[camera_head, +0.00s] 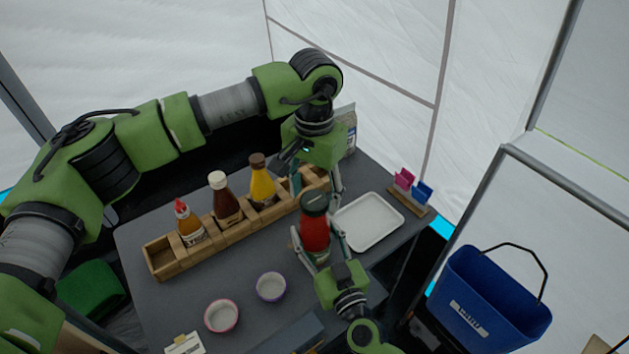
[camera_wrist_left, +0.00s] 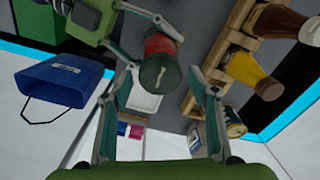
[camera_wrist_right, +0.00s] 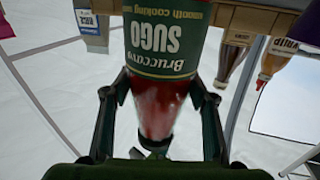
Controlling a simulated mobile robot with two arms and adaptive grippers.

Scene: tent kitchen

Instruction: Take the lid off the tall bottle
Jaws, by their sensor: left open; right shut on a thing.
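The tall bottle (camera_head: 315,235) is red with a dark green label and a dark lid (camera_head: 314,204). My right gripper (camera_head: 320,250) is shut on its body, one finger on each side, as the right wrist view (camera_wrist_right: 160,90) shows. The label there reads "Sugo" upside down. My left gripper (camera_head: 316,182) is open above the bottle and points down at it. In the left wrist view the lid (camera_wrist_left: 160,72) lies between the left fingers (camera_wrist_left: 164,72), with gaps on both sides. Whether the bottle's base touches the table is hidden.
A wooden rack (camera_head: 160,258) with several sauce bottles stands left of the bottle. A white tray (camera_head: 370,222) lies to the right, with a small holder (camera_head: 408,200) beyond. Two bowls, one pink-rimmed (camera_head: 221,316) and one purple (camera_head: 271,287), sit in front. A blue bucket (camera_head: 490,300) is off the table.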

